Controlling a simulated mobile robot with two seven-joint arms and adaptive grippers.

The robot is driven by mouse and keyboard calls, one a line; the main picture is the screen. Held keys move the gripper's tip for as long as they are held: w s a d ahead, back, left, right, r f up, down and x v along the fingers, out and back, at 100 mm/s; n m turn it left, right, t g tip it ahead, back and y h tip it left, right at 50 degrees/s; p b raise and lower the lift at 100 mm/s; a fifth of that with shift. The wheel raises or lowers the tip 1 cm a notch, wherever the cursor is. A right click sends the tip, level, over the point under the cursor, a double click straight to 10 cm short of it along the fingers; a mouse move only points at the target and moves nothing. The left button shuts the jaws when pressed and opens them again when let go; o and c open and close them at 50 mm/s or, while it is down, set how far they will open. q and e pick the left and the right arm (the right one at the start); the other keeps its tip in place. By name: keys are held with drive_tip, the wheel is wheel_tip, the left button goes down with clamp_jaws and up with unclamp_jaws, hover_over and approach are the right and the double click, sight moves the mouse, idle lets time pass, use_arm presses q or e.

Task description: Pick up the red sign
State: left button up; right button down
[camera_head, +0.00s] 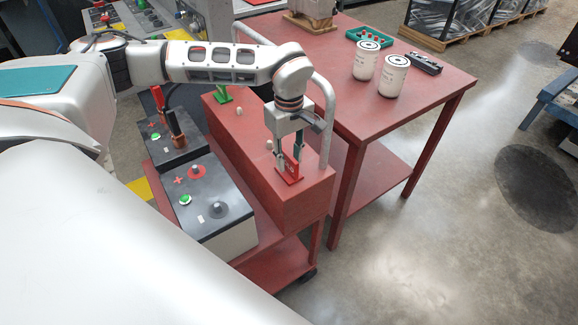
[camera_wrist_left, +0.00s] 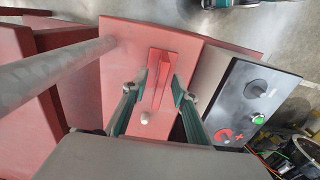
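The red sign (camera_head: 289,173) stands on the near end of a long red box-shaped top (camera_head: 243,132). In the left wrist view the sign (camera_wrist_left: 158,82) is a narrow upright red piece on a red surface. My left gripper (camera_head: 288,161) points down over it, with one green-grey finger on each side. In the left wrist view my left gripper (camera_wrist_left: 160,82) has its fingertips spread, with the sign between them and a small gap visible on each side. The sign looks upright. My right gripper is not in view.
A grey curved handle rail (camera_head: 328,115) rises beside the sign. Dark-topped battery-like boxes (camera_head: 200,195) stand to the left. A red table (camera_head: 420,100) at right holds two white canisters (camera_head: 366,60), a green tray (camera_head: 368,37) and a black part (camera_head: 424,63). A green sign-like piece (camera_head: 223,94) stands further back.

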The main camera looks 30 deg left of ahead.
use_arm(q)
clamp_jaws()
idle(0.3)
